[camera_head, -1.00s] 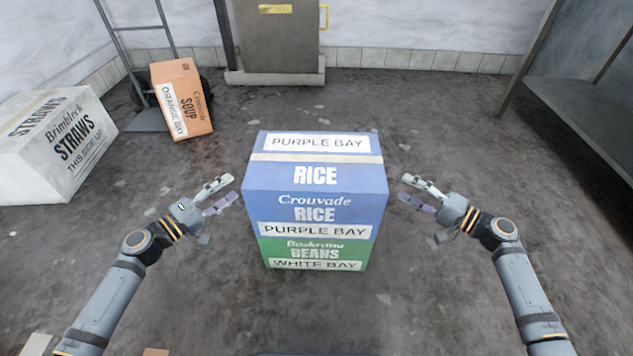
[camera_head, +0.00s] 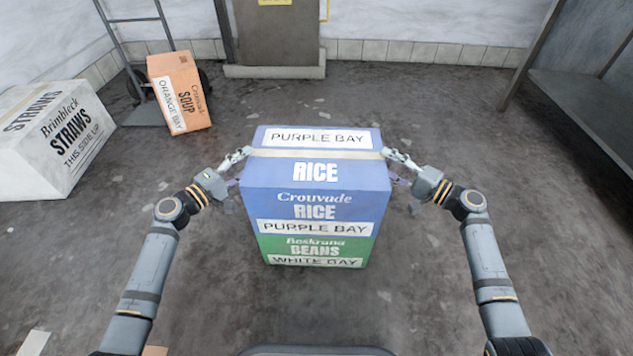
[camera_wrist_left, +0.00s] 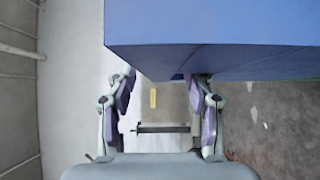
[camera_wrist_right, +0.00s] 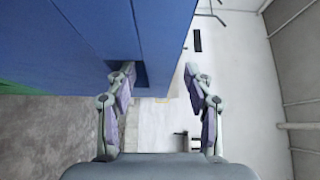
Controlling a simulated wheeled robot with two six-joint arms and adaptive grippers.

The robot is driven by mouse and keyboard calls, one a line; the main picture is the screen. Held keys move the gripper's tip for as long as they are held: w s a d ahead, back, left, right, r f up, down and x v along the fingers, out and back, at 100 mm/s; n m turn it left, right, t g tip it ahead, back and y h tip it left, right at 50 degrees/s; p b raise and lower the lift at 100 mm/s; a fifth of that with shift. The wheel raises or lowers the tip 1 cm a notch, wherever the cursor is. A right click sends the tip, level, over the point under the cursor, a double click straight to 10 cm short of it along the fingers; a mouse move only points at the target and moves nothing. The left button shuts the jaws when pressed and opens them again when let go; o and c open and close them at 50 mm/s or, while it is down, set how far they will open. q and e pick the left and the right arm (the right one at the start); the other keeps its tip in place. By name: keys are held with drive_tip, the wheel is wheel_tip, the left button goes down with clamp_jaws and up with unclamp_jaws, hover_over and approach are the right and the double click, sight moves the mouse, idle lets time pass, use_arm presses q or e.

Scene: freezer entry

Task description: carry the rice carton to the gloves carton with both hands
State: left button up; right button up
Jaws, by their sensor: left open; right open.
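The blue rice carton (camera_head: 315,205) sits on top of the green beans carton (camera_head: 313,249) in front of me. Its label reads PURPLE BAY. My left gripper (camera_head: 237,168) is open at the carton's left side, and my right gripper (camera_head: 396,167) is open at its right side. In the left wrist view the open fingers (camera_wrist_left: 160,88) are close to the blue carton (camera_wrist_left: 210,30). In the right wrist view one finger overlaps a dark slot in the blue carton's side (camera_wrist_right: 95,40), and the other stays outside. I see no gloves carton in these views.
An orange soup carton (camera_head: 181,93) leans on a grey hand truck (camera_head: 138,62) at the back left. A white straws carton (camera_head: 55,150) stands at the left. A grey metal rack (camera_head: 585,110) stands at the right. Bare floor surrounds the stack.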

use_arm(q)
drive_tip(key=shift+x, duration=1.3)
use_arm(e)
drive_tip(key=shift+x, duration=1.3)
use_arm(q)
drive_tip(key=shift+c, duration=0.4)
use_arm(e)
drive_tip(key=shift+c, duration=0.4)
use_arm(q)
clamp_jaws()
use_arm(e)
clamp_jaws()
